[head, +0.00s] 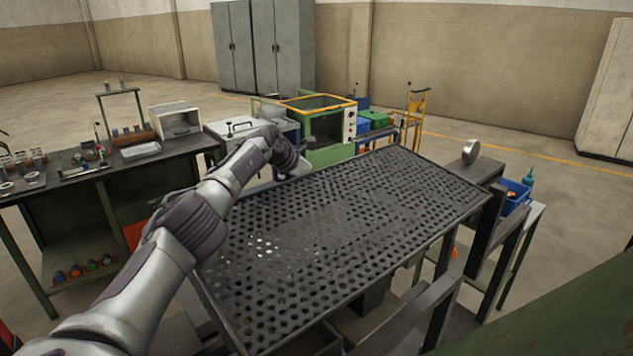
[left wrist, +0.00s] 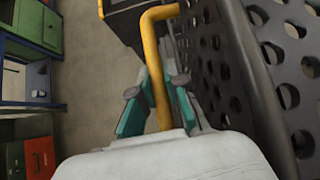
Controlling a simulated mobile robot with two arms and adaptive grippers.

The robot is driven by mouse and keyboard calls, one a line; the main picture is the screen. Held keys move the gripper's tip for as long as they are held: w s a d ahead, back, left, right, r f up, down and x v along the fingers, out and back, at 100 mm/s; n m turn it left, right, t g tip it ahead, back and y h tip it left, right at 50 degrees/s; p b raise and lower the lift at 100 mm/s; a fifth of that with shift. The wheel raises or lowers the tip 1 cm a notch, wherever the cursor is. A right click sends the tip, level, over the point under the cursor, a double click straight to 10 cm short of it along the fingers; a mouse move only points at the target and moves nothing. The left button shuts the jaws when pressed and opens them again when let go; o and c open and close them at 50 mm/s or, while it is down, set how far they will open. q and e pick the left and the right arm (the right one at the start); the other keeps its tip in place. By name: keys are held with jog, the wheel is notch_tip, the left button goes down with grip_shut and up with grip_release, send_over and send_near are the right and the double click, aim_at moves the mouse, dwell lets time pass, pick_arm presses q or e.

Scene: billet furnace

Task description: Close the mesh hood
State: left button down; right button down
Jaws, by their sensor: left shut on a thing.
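The mesh hood (head: 345,215) is a large dark panel full of round holes, filling the middle of the head view. It looks tilted, but I cannot tell its exact angle. In the left wrist view its perforated face (left wrist: 250,75) runs close along the right side. A yellow bar handle (left wrist: 162,50) bends from the hood's side and passes between the teal fingers of my left gripper (left wrist: 160,95), which is shut on it. In the head view my left arm reaches along the hood's left side to its far edge, and the fingertips are hidden. My right gripper is not in view.
A dark workbench (head: 110,175) with small parts stands at left. A green oven-like box (head: 325,130) with an orange-edged top is behind the hood. A blue bin (head: 515,196) sits at right. Grey cabinets (head: 262,50) stand against the back wall, with open floor before them.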

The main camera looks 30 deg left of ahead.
pick_arm(q)
jog(key=shift+r, duration=0.15)
jog(key=c, duration=1.4)
grip_release()
jog(key=shift+a, duration=0.1)
jog(key=shift+c, duration=0.2)
jog(key=shift+v, duration=3.45)
jog(key=shift+s+r, duration=0.2)
